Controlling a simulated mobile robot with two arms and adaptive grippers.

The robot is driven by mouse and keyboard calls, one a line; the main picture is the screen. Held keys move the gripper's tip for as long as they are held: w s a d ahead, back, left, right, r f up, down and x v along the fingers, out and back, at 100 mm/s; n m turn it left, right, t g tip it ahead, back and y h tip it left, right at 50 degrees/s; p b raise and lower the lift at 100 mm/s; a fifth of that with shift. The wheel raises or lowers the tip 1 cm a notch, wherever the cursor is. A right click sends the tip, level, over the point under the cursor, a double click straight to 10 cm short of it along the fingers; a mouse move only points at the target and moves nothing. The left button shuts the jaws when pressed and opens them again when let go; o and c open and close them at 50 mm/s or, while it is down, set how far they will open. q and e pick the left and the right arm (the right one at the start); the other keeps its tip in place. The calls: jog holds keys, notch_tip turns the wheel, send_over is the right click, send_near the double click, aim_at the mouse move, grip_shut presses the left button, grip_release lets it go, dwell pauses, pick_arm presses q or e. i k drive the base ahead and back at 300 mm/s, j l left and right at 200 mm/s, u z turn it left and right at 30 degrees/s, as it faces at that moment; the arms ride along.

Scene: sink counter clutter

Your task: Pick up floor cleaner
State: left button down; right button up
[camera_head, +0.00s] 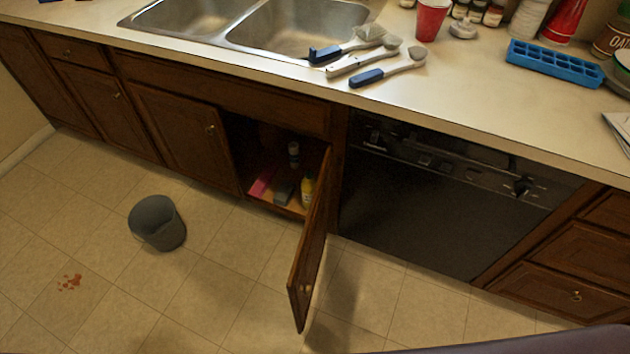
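A yellow bottle (308,191) with a dark top stands upright at the front right inside the open cabinet under the sink. A slimmer pale bottle (294,155) stands further back in the same cabinet. Labels are too small to read, so I cannot tell which bottle is the floor cleaner. The open cabinet door (311,245) swings out to the right of the yellow bottle, close beside it. Neither of my grippers is in view.
A pink item (262,181) and a grey-blue block (284,190) lie in the cabinet. Brushes (388,73), a red cup (431,20) and a blue ice tray (554,65) are on the counter.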

aim_at(308, 184)
jog(key=i+j+z, duration=0.3)
jog(key=j, duration=0.3)
jog(key=j+z, duration=0.3)
jog(key=j, duration=0.3)
jog(key=j+z, duration=0.3)
jog(key=j, duration=0.35)
jog(key=u, duration=1.9)
jog(key=z, duration=1.9)
jog(key=i+j+z, duration=0.1)
jog(key=j, duration=0.3)
jog(key=i+j+z, duration=0.1)
jog(key=j, duration=0.3)
jog(key=i+j+z, duration=0.15)
jog(key=j, duration=0.25)
